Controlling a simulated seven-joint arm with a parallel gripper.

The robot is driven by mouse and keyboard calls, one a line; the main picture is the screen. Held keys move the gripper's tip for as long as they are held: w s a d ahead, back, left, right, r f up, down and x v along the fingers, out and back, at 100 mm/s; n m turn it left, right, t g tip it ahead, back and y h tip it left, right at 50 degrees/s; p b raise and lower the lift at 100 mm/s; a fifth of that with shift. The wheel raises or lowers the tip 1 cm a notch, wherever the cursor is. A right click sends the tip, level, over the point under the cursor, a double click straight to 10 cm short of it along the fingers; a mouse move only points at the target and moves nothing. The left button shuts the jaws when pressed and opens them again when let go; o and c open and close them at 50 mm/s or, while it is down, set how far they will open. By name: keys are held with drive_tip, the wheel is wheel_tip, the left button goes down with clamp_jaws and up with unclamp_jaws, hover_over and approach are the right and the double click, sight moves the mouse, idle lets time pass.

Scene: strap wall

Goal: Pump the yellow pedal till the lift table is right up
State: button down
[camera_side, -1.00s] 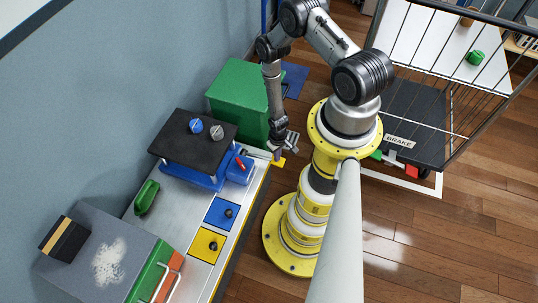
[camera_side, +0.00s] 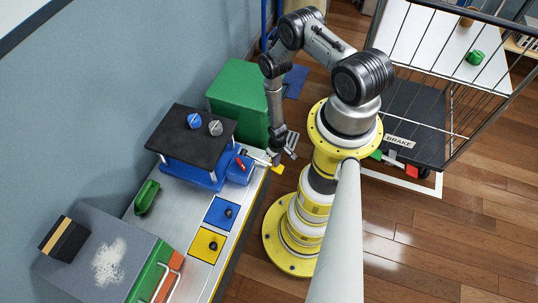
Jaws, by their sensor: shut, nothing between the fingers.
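The lift table has a black top (camera_side: 187,139) raised on posts above a blue base (camera_side: 196,177) on the metal bench. A blue knob-like piece (camera_side: 194,121) and a grey one (camera_side: 215,128) sit on the top. The yellow pedal (camera_side: 278,169) sticks out past the bench's right edge, at the end of a light bar from the blue pump block (camera_side: 240,170) with its red lever. My gripper (camera_side: 276,161) points down, shut and empty, right above the pedal and seemingly touching it; the fingertips are small and partly hidden.
A green box (camera_side: 237,103) stands behind the lift table. A wire cart (camera_side: 415,115) stands at the right. Wooden floor is clear at lower right.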

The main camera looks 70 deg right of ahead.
drive_tip(key=shift+w+d+r, duration=0.2)
drive_tip(key=shift+w+r, duration=0.05)
drive_tip(key=shift+r, duration=0.3)
drive_tip(key=shift+w+d+r, duration=0.15)
drive_tip(key=shift+w+r, duration=0.1)
drive_tip(key=shift+r, duration=0.25)
wheel_tip(320, 180, up, 7)
drive_tip(key=shift+s+a, duration=0.3)
drive_tip(key=shift+s, duration=0.1)
drive_tip(key=shift+f, duration=0.15)
